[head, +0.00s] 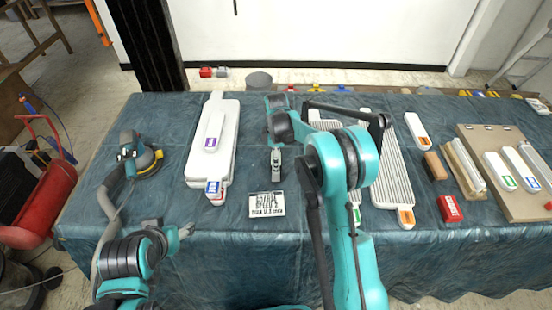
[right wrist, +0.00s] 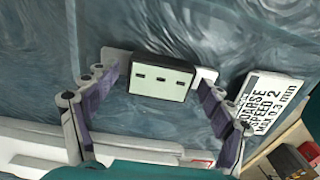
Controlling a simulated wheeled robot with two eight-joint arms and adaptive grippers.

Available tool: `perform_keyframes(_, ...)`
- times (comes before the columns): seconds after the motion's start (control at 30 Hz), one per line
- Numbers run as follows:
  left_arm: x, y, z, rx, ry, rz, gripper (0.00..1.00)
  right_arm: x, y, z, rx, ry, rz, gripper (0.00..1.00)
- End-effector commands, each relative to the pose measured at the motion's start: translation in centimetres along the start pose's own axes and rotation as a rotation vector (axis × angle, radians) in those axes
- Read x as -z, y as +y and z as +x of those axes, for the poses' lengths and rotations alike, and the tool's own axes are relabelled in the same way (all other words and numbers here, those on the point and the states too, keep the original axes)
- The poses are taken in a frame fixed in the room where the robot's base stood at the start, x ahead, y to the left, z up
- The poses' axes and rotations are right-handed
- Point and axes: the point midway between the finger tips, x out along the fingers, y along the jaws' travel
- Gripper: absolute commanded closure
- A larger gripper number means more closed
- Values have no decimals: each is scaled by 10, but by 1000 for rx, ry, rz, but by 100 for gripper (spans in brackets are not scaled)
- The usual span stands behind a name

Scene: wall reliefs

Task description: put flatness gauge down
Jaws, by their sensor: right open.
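The flatness gauge seems to be the small dark block with a pale face and small dark slots (right wrist: 162,77) in the right wrist view. Light pieces show at both its sides. It lies between the spread fingers of my right gripper (right wrist: 155,95), with the blue cloth behind it. The gripper is open; whether a finger touches the block is unclear. In the head view my right gripper (head: 277,162) points down over the table, and the gauge cannot be made out there. My left gripper (head: 183,233) is near the table's front left edge, its jaws too small to judge.
A printed card (head: 266,204) lies just in front of my right gripper. A white relief panel (head: 229,140) is at left, a ribbed panel (head: 385,165) at right. A sander (head: 140,160) lies far left. A red box (head: 450,208) and brown board (head: 505,150) are at right.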

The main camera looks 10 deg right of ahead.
Motion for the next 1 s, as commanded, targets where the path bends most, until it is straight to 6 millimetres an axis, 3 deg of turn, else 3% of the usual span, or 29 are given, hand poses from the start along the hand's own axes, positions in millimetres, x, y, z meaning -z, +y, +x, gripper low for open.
perform_keyframes(0.17,5,0,-7,0,0,0,41,0,0,-20,0,0,0,18)
perform_keyframes(0.5,20,0,-27,0,0,0,41,0,0,-95,0,0,0,18)
perform_keyframes(0.77,24,0,-33,0,0,0,41,-1,-1,-124,-3,1,6,18)
perform_keyframes(0.87,24,0,-33,0,0,0,41,-5,-10,-138,-22,7,51,18)
perform_keyframes(1.0,23,0,-33,0,0,0,41,-19,-40,-173,-88,33,208,18)
